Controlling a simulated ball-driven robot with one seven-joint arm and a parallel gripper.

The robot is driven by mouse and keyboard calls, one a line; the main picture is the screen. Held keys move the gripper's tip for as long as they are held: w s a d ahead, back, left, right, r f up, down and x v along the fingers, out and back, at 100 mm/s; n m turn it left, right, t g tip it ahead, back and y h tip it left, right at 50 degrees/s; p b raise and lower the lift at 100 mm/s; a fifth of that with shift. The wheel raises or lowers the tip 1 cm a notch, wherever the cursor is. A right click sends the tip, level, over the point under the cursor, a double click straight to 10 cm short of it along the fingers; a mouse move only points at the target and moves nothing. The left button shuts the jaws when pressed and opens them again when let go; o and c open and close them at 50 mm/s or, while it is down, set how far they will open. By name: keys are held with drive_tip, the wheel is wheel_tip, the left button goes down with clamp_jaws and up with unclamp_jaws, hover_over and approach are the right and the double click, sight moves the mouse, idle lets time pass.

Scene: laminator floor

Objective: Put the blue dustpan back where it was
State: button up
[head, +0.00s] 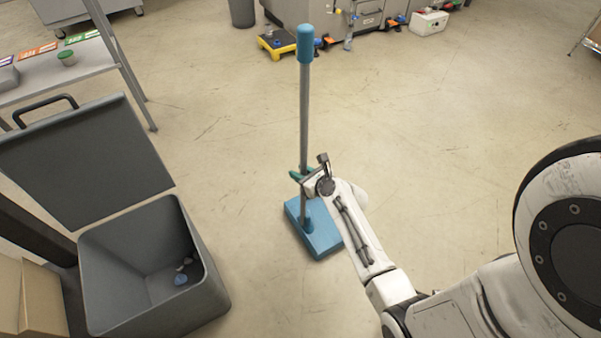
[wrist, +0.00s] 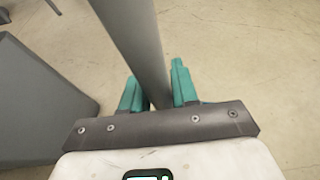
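The blue dustpan (head: 320,236) has a blue pan, a long grey pole and a blue grip on top. It stands upright in the middle of the head view, with the pan at or close to the floor; I cannot tell whether it touches. My gripper (head: 303,178) is at the lower part of the pole. In the wrist view, the teal fingers of my gripper (wrist: 157,90) lie on both sides of the grey pole (wrist: 140,45) and appear closed against it. The arm hides part of the pan's right side.
An open grey bin (head: 215,290) with small scraps inside stands at the left, its lid (head: 85,165) raised. A cardboard box (head: 42,300) is beside it. A shelf table (head: 75,73) is at the upper left. Machinery (head: 340,12) stands at the back. Floor around the dustpan is clear.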

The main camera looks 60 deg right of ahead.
drive_tip(key=o, duration=0.4)
drive_tip(key=shift+r, duration=0.1)
drive_tip(key=p+v, duration=0.4)
drive_tip(key=v, duration=0.7)
drive_tip(key=a+r+n+g+y, duration=0.2)
drive_tip(key=a+n+g+y, duration=0.4)
drive_tip(key=a+n, duration=1.35)
drive_tip(key=s+r+n+g, duration=0.1)
drive_tip(key=s+n+g, duration=0.1)
drive_tip(key=n, duration=0.4)
drive_tip(key=s+a+r+n+g+h, duration=0.1)
drive_tip(key=s+r+n, duration=0.1)
drive_tip(key=n, duration=0.5)
drive_tip(key=s+r+n+g, duration=0.2)
drive_tip(key=s+n, duration=0.2)
drive_tip(key=n, duration=0.3)
drive_tip(key=shift+s+a+g, duration=0.15)
drive_tip(key=shift+s+g, duration=0.15)
drive_tip(key=shift+s, duration=0.05)
